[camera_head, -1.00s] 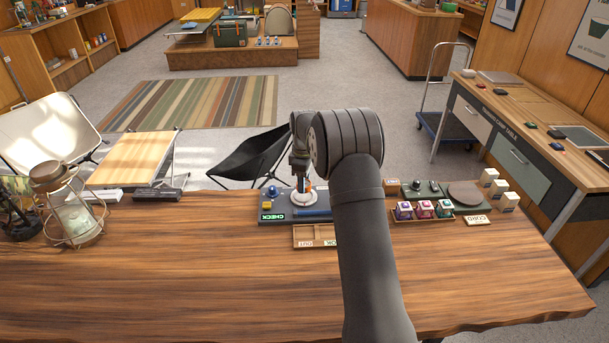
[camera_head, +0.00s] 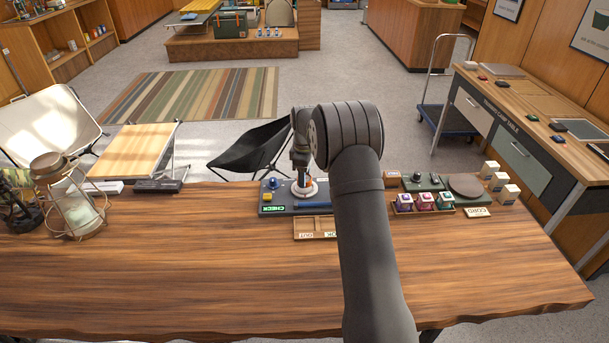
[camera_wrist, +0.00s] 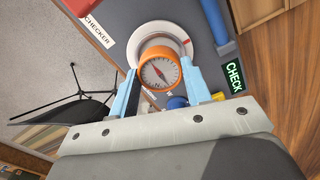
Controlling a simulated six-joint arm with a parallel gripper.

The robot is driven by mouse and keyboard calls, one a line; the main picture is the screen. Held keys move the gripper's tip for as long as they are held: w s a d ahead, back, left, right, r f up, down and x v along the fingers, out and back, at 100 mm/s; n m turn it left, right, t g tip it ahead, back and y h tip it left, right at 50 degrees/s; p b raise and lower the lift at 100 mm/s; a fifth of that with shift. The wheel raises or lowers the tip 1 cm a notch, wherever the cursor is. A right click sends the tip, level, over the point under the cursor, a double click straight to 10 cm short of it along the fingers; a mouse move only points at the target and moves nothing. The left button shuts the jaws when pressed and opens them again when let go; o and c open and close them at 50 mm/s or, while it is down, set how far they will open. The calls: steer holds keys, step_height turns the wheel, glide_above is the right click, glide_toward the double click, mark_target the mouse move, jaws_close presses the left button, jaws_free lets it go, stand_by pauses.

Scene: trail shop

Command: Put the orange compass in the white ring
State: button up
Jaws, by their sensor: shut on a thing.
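The orange compass (camera_wrist: 158,70), with a pale dial and a red needle, sits between the two light-blue fingers of my gripper (camera_wrist: 162,78) in the wrist view. My gripper is shut on its sides. The white ring (camera_wrist: 190,33) is a round disc on the grey checker board, just beyond the compass and partly covered by it. In the head view my gripper (camera_head: 302,182) points down over the white ring (camera_head: 304,193). The compass does not show clearly there. I cannot tell whether it touches the ring.
The grey checker board (camera_head: 283,210) carries a green CHECK sign (camera_head: 272,209), a blue knob (camera_head: 273,183) and a blue bar (camera_head: 315,205). A wooden tray (camera_head: 312,223) lies in front. Colored cubes in a rack (camera_head: 424,211) stand right of my arm. The front table is clear.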

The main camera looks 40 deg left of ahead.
steer(key=shift+f, duration=0.25)
steer(key=shift+f, duration=0.3)
steer(key=shift+f, duration=0.4)
stand_by(1.1)
steer(key=o, duration=1.5)
steer(key=shift+r, duration=4.05)
